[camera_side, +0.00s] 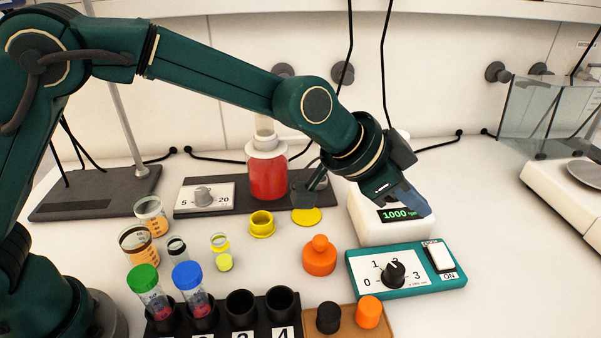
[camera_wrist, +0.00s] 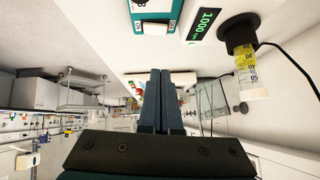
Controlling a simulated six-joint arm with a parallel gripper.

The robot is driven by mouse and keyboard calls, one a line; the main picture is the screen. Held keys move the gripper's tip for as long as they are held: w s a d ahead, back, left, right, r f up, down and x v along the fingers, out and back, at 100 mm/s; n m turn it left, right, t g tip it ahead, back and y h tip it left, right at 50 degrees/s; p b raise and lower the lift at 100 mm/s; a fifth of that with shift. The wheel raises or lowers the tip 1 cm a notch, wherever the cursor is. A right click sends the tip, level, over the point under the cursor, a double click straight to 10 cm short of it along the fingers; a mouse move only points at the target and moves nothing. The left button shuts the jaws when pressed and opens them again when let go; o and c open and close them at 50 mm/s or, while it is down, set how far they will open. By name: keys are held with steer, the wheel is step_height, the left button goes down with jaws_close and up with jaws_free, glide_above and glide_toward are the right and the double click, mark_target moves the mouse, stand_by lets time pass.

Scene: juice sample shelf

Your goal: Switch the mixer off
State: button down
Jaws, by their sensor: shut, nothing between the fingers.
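The white mixer (camera_side: 365,225) has a lit display reading 1000 (camera_side: 397,214). The display also shows in the wrist view (camera_wrist: 206,22), beside a black cup (camera_wrist: 238,34) with a graduated tube (camera_wrist: 250,72) of yellow liquid in it. The teal control box (camera_side: 405,287) lies in front of the mixer. It carries a black dial (camera_side: 393,273) marked 0 to 3 and a white rocker switch (camera_side: 440,257) with ON printed at its near end. The switch shows at the top of the wrist view (camera_wrist: 155,28). My gripper (camera_side: 418,207) is shut and empty, above the mixer's front, apart from the switch.
An orange bottle (camera_side: 320,257) stands left of the control box. A black rack (camera_side: 270,325) with capped tubes and a tan block (camera_side: 345,320) with caps are in front. A red-filled vessel (camera_side: 267,175) stands behind. A balance (camera_side: 575,190) is at the right.

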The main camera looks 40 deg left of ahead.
glide_above(446, 254)
steer(key=s+a, duration=0.2)
step_height(446, 254, down, 6)
steer(key=shift+w+a+f, duration=0.1)
steer(key=shift+f, duration=0.05)
steer(key=shift+w+a+f, duration=0.1)
steer(key=shift+a+f, duration=0.05)
steer(key=shift+f, duration=0.8)
steer(key=shift+w+a+f, duration=0.1)
steer(key=shift+f, duration=0.85)
steer(key=shift+f, duration=0.1)
steer(key=shift+a+f, duration=0.1)
steer(key=shift+f, duration=0.1)
steer(key=shift+s+d+r, duration=0.15)
steer(key=shift+s+d, duration=0.4)
